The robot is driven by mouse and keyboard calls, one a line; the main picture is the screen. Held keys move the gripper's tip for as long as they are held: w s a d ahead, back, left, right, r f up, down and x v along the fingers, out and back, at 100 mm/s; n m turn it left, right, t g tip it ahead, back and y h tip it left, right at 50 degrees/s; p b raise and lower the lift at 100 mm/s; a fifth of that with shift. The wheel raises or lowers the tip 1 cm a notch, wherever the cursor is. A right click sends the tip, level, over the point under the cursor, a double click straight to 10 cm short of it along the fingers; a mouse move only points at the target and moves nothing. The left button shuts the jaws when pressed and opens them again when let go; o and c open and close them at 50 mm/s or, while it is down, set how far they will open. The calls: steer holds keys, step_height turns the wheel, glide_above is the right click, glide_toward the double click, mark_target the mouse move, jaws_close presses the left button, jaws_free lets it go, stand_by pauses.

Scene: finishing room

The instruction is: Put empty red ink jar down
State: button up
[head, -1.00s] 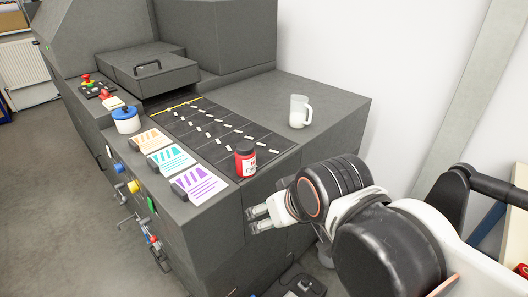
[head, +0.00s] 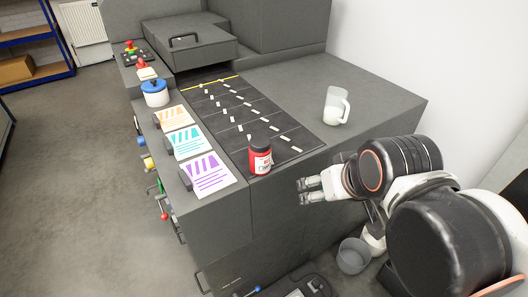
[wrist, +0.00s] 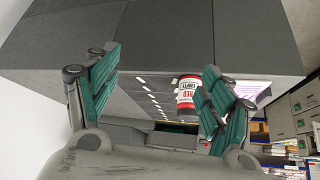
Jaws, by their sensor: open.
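The red ink jar (head: 260,158) stands upright on the near edge of the dark machine top, beside the purple-printed sheet. It has a dark lid and a white label, and it also shows in the wrist view (wrist: 189,95), where the label reads "RED" and "EMPTY". My gripper (head: 305,191) is open and empty, off the front of the machine, to the right of the jar and apart from it. In the wrist view its green-padded fingers (wrist: 158,95) are spread wide, and the jar appears beyond them, close to the right finger in the picture.
Printed sheets (head: 208,174) line the left edge near a blue-lidded white pot (head: 155,93). A grey bin (head: 353,256) stands on the floor below. Open floor (head: 75,190) lies at left.

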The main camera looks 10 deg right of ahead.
steer(key=w+r, duration=0.1)
step_height(320, 180, up, 4)
steer(key=n+g+y+p, duration=0.1)
steer(key=n+g+p, duration=0.3)
steer(key=p, duration=1.1)
glide_above(258, 156)
steer(key=d, duration=0.2)
steer(key=shift+w+a+f, duration=0.1)
steer(key=shift+w, duration=0.15)
steer(key=b+x, duration=0.3)
steer(key=x, duration=1.1)
steer(key=shift+s, duration=0.1)
steer(key=c, duration=1.3)
